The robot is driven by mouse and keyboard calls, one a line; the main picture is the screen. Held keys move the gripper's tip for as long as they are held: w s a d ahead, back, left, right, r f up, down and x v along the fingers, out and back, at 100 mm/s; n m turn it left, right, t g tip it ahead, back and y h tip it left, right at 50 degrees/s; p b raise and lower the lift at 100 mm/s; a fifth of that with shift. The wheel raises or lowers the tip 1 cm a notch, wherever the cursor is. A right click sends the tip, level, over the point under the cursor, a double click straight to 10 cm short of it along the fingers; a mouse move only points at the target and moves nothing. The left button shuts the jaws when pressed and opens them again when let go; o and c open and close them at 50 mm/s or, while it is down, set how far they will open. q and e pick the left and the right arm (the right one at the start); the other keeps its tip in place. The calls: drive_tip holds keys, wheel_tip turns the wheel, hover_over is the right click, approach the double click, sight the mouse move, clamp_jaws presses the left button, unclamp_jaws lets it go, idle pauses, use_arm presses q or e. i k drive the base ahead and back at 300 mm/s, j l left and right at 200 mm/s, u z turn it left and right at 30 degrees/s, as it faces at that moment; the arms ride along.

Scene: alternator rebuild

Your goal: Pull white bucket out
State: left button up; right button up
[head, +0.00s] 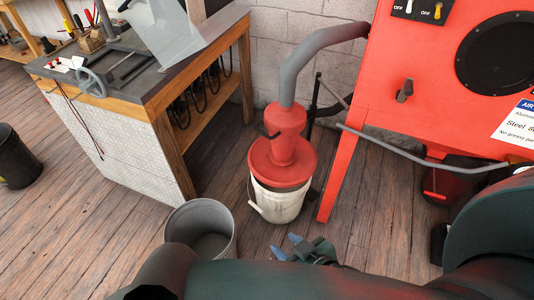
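The white bucket (280,207) stands upright on the wooden floor, under the red cyclone funnel (284,165). The funnel's wide round plate covers the bucket's top, so its inside is hidden. A thin handle shows on the bucket's left side. My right gripper (287,246) is low in the picture, in front of the bucket and apart from it in the view. Its two blue fingertips are spread with nothing seen between them. The rest of that gripper is partly hidden by my dark arm. My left gripper is not in view.
A grey open bin (202,230) stands left of the bucket. The red blasting cabinet (430,75) has a leg (338,178) right of it. A grey hose (318,48) rises from the funnel. The workbench (140,80) is at the left; a black bin (15,160) stands farther left.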

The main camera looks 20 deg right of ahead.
sight(278, 206)
drive_tip(key=z, duration=0.75)
